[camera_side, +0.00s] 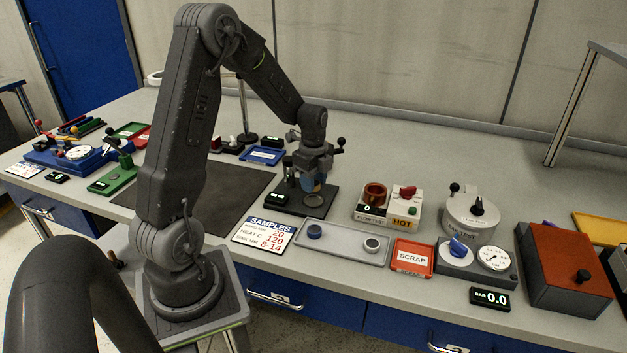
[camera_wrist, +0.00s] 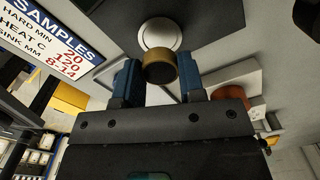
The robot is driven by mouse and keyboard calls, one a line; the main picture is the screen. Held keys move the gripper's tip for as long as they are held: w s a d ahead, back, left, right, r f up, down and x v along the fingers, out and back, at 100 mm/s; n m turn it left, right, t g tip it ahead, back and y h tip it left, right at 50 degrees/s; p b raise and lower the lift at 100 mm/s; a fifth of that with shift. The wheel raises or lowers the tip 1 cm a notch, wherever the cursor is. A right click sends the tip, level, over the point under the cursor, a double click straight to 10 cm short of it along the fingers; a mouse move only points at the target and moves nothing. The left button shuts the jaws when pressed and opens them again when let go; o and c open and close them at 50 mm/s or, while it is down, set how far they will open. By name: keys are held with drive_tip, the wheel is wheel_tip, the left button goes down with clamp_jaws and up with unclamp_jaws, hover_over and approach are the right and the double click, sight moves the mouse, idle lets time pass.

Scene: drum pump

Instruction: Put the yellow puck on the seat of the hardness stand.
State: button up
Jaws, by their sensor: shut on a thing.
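The yellow puck (camera_wrist: 160,67) is between the blue fingertips of my gripper (camera_wrist: 159,78) in the wrist view, and the jaws are shut on it. The pale round seat (camera_wrist: 161,33) lies just beyond the puck in that view, partly covered by it. In the side view my gripper (camera_side: 307,184) is low over the dark base of the hardness stand (camera_side: 290,208), close above the seat (camera_side: 313,200). The puck is hard to make out there behind the fingers. I cannot tell whether it touches the seat.
A red scrap tray (camera_side: 412,258) and the flow test unit (camera_side: 386,222) stand to the right. The samples sign (camera_side: 265,233) lies front left.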

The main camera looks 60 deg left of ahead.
sight(313, 201)
drive_tip(key=shift+f, duration=0.45)
drive_tip(key=shift+f, duration=0.25)
drive_tip(key=shift+f, duration=1.3)
idle(1.5)
drive_tip(key=o, duration=1.3)
drive_tip(key=shift+r, duration=0.1)
drive_tip(key=shift+r, duration=3.9)
